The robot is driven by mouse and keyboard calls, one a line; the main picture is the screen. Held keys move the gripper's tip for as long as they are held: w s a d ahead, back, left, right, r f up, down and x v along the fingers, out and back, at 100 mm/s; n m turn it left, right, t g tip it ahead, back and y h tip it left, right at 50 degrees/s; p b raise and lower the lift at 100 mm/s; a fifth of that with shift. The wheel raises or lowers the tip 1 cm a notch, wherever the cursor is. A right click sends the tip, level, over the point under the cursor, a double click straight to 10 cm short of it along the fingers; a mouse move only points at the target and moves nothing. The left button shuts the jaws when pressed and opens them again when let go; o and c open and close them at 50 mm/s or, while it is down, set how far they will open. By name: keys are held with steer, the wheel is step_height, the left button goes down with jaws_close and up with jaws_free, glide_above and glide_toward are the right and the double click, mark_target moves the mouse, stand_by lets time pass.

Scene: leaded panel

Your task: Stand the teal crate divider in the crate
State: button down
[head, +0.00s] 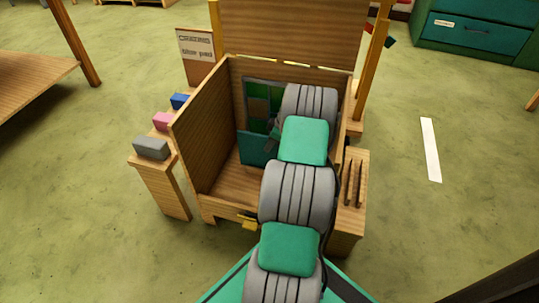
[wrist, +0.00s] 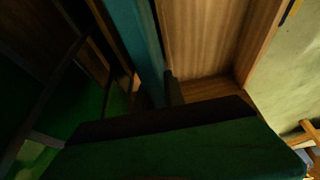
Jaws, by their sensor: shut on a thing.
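The wooden crate (head: 205,140) stands open in the middle of the head view. The teal crate divider (head: 254,149) is inside it, in front of the leaded panel (head: 252,92), which has dark bars and green panes. My gripper (head: 274,128) is down in the crate, shut on the divider near its upper part; my arm hides the divider's right side. In the wrist view, the divider (wrist: 147,45) shows as a narrow teal strip, with the panel (wrist: 60,95) on its left and the crate's wood (wrist: 205,45) on its right. Whether its lower edge touches the floor is unclear.
A post with a grey block (head: 151,148) stands left of the crate, with pink (head: 162,121) and blue (head: 180,101) blocks behind. A side ledge with dark rods (head: 353,183) is on the right. The crate's tall back board (head: 290,35) rises behind.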

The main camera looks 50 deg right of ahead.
step_height(320, 180, down, 2)
steer(key=shift+f, duration=0.35)
steer(key=c, duration=1.8)
jaws_free()
steer(key=shift+f, duration=0.1)
steer(key=o, duration=0.4)
